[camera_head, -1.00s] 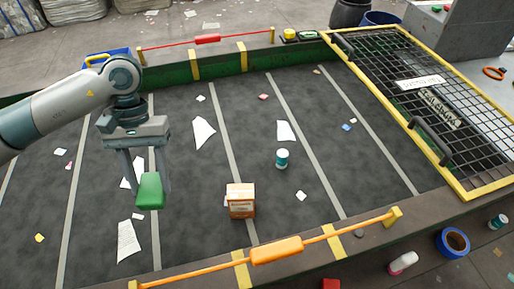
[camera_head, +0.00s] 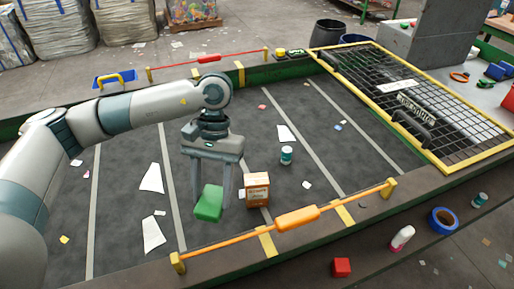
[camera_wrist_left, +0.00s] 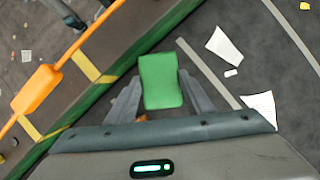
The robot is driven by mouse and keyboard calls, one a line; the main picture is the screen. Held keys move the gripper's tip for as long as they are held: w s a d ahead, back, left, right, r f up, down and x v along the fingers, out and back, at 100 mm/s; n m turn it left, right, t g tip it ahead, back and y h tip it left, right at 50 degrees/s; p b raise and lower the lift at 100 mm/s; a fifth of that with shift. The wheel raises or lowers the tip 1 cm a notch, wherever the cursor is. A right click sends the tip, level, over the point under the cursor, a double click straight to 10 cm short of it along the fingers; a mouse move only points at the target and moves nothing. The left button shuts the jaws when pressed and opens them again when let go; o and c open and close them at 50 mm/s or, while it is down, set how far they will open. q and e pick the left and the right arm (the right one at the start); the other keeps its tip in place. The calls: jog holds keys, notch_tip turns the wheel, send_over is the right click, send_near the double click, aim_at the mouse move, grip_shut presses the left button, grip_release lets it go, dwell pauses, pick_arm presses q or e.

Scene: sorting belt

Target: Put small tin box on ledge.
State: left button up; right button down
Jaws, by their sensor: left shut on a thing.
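The small tin box is a green block (camera_head: 208,203), tilted between the fingers of my left gripper (camera_head: 209,192). The gripper is shut on it and holds it over the dark belt (camera_head: 115,205), left of an orange-brown carton. In the left wrist view the green tin box (camera_wrist_left: 160,80) sits between the two grey fingers (camera_wrist_left: 160,95). The ledge (camera_head: 300,262) runs along the near side of the belt, beyond the orange pull bar. My right gripper is not in view.
The carton (camera_head: 257,190) stands close right of the gripper, with a teal jar (camera_head: 286,155) behind it. An orange bar (camera_head: 297,218) spans the belt's near edge. On the ledge are a red cube (camera_head: 341,267), white bottle (camera_head: 401,238) and blue tape roll (camera_head: 443,220). A mesh guard (camera_head: 410,100) covers the right.

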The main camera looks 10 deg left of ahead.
pick_arm(q)
jog(key=shift+w, duration=0.1)
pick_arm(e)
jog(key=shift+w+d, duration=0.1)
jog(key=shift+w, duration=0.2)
pick_arm(q)
jog(key=shift+d, duration=0.1)
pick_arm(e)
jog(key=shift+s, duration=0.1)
